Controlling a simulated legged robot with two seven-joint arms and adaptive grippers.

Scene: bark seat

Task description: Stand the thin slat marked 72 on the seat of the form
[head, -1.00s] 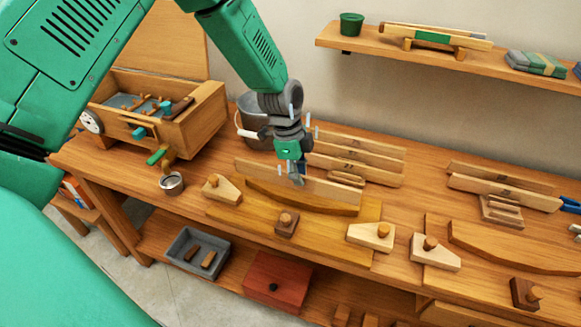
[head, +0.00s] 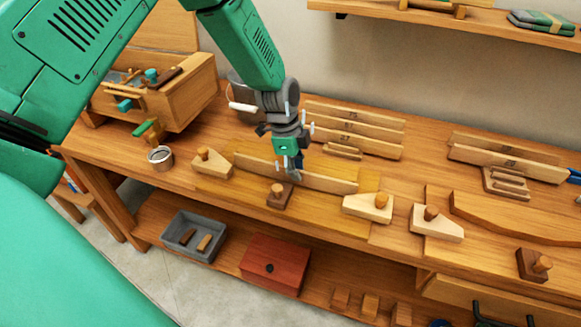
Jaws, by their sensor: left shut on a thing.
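My left gripper (head: 291,174) is shut on the middle of a long thin wooden slat (head: 328,183). The slat is on edge, low over the form's base board (head: 320,212). Its number cannot be read. The curved part of this form cannot be made out; the slat seems to cover it, so I cannot tell whether the slat touches the seat. A dark block with a peg (head: 280,195) is in front of the slat. My right gripper is not in view.
Several slats stand in a rack (head: 352,132) behind, with more slats (head: 505,163) at right. A second curved form (head: 510,235) lies to the right. A metal cup (head: 160,158) and a wooden toolbox (head: 165,92) are at left. A dark pot is behind my gripper.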

